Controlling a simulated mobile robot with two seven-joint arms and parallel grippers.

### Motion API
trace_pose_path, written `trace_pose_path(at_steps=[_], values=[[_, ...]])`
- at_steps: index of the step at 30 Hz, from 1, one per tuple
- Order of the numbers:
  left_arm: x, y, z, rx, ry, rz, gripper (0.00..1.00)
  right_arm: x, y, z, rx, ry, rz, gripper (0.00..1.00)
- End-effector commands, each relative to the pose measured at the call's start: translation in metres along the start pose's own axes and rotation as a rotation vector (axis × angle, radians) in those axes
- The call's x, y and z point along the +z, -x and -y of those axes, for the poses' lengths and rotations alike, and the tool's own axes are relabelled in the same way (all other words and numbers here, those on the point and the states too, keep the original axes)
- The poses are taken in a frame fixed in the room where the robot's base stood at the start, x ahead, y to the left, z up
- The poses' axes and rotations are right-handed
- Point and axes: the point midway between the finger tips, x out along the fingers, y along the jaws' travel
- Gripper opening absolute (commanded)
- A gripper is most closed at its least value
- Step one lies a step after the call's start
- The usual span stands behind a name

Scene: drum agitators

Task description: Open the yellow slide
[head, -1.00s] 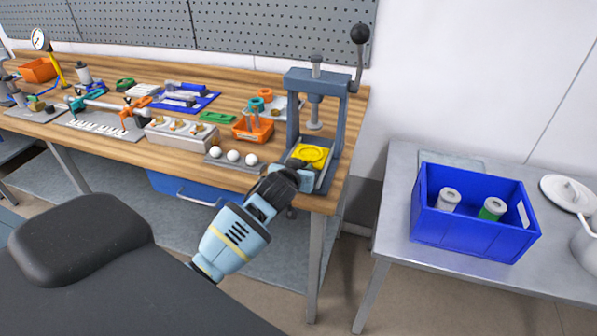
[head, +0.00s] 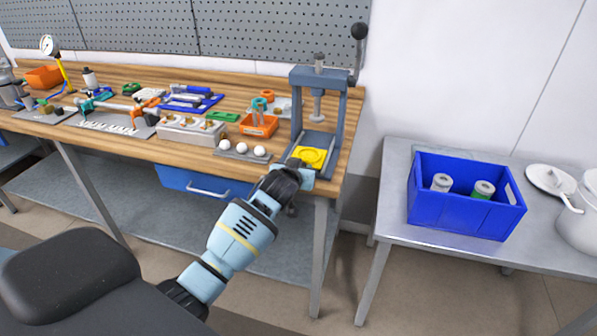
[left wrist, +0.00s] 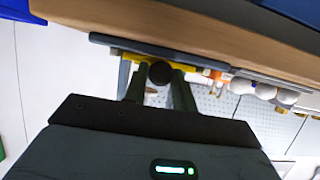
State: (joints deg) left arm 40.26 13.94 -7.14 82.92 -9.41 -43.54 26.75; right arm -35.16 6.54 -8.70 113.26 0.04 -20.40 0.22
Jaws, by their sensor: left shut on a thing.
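The yellow slide (head: 310,157) is a flat plate with a round recess, low at the front of the grey-blue press (head: 294,105). Bare grey base shows behind it. My left gripper (head: 297,171) is at the slide's front, at the bench's front edge. In the left wrist view its two fingers (left wrist: 159,80) are shut on a dark round knob (left wrist: 160,73), with a strip of the yellow slide (left wrist: 131,57) just behind. The gripper hides the knob in the head view. My right gripper is not in view.
White balls on a grey plate (head: 232,154) and an orange bin (head: 258,124) lie left of the press. A drawer (head: 205,184) hangs under the bench. A blue crate (head: 466,215) with two cylinders stands on the metal table at right, across a floor gap.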

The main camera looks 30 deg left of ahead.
Motion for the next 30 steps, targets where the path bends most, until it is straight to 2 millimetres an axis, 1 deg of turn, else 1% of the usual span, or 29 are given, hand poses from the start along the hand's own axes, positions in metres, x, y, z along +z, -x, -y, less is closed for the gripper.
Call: trace_pose_path(at_steps=[1,13,14,15,18,26,30], values=[[0.0027,-0.0020,0.0000,-0.002,0.000,0.007,0.00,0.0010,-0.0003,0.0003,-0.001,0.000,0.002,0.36],[0.0006,-0.0028,-0.0004,-0.001,0.000,0.005,0.00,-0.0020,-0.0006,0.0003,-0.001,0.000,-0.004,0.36],[0.0006,-0.0028,-0.0004,-0.001,0.000,0.005,0.31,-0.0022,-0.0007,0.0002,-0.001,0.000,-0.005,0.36],[0.0005,-0.0028,-0.0004,-0.001,0.000,0.004,0.36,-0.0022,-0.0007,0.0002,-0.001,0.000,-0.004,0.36],[-0.0002,-0.0026,-0.0005,-0.001,0.000,0.003,0.47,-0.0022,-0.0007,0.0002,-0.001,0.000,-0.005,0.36],[-0.0017,-0.0018,-0.0006,0.000,0.000,0.000,0.47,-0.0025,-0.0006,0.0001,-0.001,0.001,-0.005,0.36],[-0.0028,0.0058,-0.0011,0.001,0.001,-0.002,0.47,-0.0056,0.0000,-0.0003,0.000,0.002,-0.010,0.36]])
